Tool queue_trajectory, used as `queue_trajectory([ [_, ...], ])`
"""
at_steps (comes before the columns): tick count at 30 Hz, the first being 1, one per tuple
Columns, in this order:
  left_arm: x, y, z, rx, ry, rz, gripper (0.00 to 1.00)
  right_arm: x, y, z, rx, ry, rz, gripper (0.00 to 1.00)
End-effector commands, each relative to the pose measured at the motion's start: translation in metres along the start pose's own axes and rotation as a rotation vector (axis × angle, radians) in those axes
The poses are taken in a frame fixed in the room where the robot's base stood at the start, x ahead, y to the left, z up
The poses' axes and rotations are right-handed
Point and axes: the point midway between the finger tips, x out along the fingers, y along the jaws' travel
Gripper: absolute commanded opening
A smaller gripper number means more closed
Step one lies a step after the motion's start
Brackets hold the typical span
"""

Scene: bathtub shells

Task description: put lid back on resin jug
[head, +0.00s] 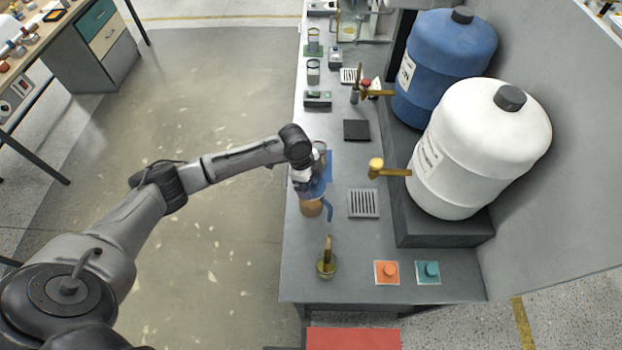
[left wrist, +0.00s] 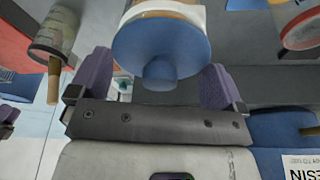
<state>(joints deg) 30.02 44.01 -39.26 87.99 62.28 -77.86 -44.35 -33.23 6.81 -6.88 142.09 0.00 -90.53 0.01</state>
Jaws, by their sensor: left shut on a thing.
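My left gripper (head: 306,180) is over the near left part of the grey bench. In the left wrist view, the blue lid (left wrist: 150,45) with its round knob sits between the purple fingers of my left gripper (left wrist: 157,82), which is shut on it. The resin jug (head: 311,208) is amber-brown with a blue handle and stands below the gripper near the bench's left edge. In the left wrist view, a white rim and tan body of the jug (left wrist: 180,14) show directly beyond the lid. I cannot tell whether lid and rim touch. My right gripper is not in view.
A jar with a brush (head: 326,264) stands nearer on the bench. A metal grate (head: 363,204) and a yellow tap (head: 388,170) of the white drum (head: 480,140) are to the right. Orange (head: 386,272) and teal (head: 428,272) pieces lie on the front right. A blue drum (head: 445,60) stands behind.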

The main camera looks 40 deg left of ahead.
Motion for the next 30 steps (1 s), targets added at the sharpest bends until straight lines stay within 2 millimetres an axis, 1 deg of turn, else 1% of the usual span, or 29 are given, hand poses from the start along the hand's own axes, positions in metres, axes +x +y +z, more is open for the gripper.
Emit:
queue_trajectory([
  [30,0.0006,-0.0001,0.0002,0.0,0.0,0.0,0.73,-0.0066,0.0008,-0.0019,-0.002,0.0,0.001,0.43],
])
